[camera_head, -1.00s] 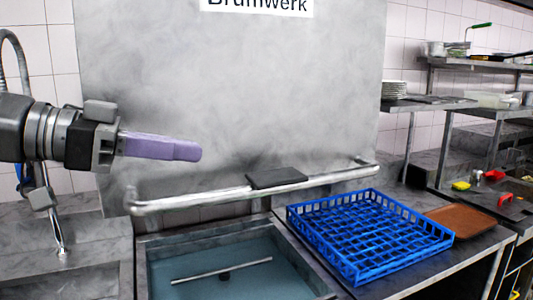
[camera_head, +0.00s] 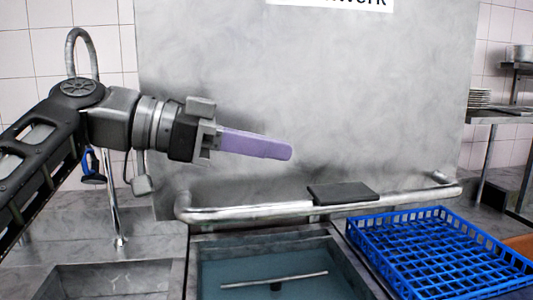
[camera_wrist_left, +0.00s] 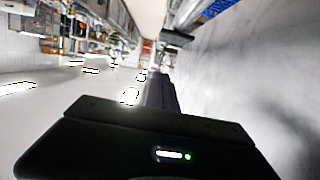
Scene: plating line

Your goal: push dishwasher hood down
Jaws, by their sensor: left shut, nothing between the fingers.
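The dishwasher hood (camera_head: 390,90) is a large grey metal panel, raised above the open wash tank (camera_head: 215,275). A metal bar handle (camera_head: 250,211) runs across its lower edge, with a dark pad (camera_head: 342,193) at its middle. My left gripper (camera_head: 288,152) has purple fingers, shut and empty. It is in front of the hood panel, above the left half of the handle and apart from it. In the left wrist view the hood's grey surface (camera_wrist_left: 255,85) fills the right side. My right gripper is not in view.
A blue dish rack (camera_head: 430,255) stands on the counter right of the tank. A sink (camera_head: 110,280) and a tap (camera_head: 119,215) are at the left, close to my left arm. Plates (camera_head: 479,97) stand on a shelf at the right.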

